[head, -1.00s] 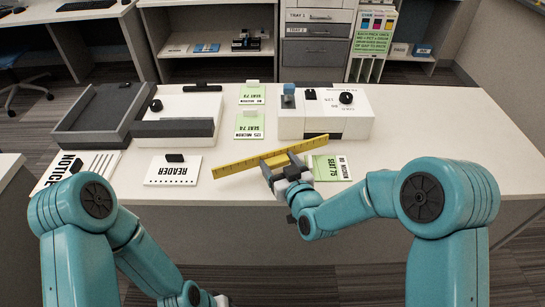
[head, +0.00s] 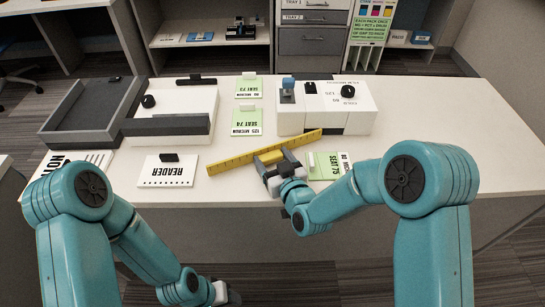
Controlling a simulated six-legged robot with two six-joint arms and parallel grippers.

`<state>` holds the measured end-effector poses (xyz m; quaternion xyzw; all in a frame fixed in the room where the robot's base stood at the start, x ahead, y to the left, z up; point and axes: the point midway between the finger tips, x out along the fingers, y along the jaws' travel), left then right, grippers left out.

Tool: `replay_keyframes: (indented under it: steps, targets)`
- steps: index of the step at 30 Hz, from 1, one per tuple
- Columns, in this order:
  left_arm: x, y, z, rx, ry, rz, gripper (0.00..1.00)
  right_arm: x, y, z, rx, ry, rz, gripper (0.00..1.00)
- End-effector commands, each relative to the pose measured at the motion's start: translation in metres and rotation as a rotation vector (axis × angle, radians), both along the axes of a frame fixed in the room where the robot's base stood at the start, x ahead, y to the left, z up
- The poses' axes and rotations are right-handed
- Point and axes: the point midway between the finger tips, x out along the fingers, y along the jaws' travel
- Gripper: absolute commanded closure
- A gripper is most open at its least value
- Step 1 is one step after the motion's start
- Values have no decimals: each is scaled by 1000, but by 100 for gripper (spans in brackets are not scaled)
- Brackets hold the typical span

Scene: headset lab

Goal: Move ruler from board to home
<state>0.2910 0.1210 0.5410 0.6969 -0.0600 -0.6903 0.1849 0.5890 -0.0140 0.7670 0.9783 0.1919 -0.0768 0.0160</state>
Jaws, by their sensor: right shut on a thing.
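The ruler (head: 232,161) is a long yellow strip at the front middle of the white table, slanting up to the right. My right gripper (head: 271,158) is at the right half of the ruler, on its near side. Its dark fingers are shut on a yellow block that looks like the ruler's grip. I cannot tell whether the ruler touches the table or is just above it. My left gripper (head: 220,293) is low at the bottom edge, below the table's front, and its fingers are not clear.
A white READER card (head: 167,176) lies left of the ruler, and a green SEAT 75 card (head: 325,170) lies close right of my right gripper. Two green cards (head: 246,120) lie behind. A white box with knobs (head: 345,120) and a grey tray (head: 75,130) stand farther back.

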Motion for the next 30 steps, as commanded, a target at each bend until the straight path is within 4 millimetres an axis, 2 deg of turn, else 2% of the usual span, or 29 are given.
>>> replay_keyframes:
  steps: [8, 9, 11, 19, 22, 26, 30]
  targets:
    - [0, 0, -6, 0, 0, 0, 49, -3, 0, -4, 1, -2, 0, 53]
    - [0, 0, -5, 0, 0, 0, 49, -3, 0, -3, 0, -1, 0, 20]
    - [0, 0, -4, 0, 0, 0, 49, -3, 0, -2, 0, -1, 0, 1]
    - [0, 0, -3, 0, 0, 0, 49, -1, 0, -1, 0, -1, 0, 1]
    - [0, 0, 5, 0, 0, 0, 49, -1, 0, 5, 0, 0, 0, 1]
    - [0, 0, -1, 0, 0, 0, 49, -23, -10, 4, -1, 2, 0, 1]
    - [0, 0, -4, 0, 0, 0, 49, -54, -22, 9, 0, 2, 1, 1]
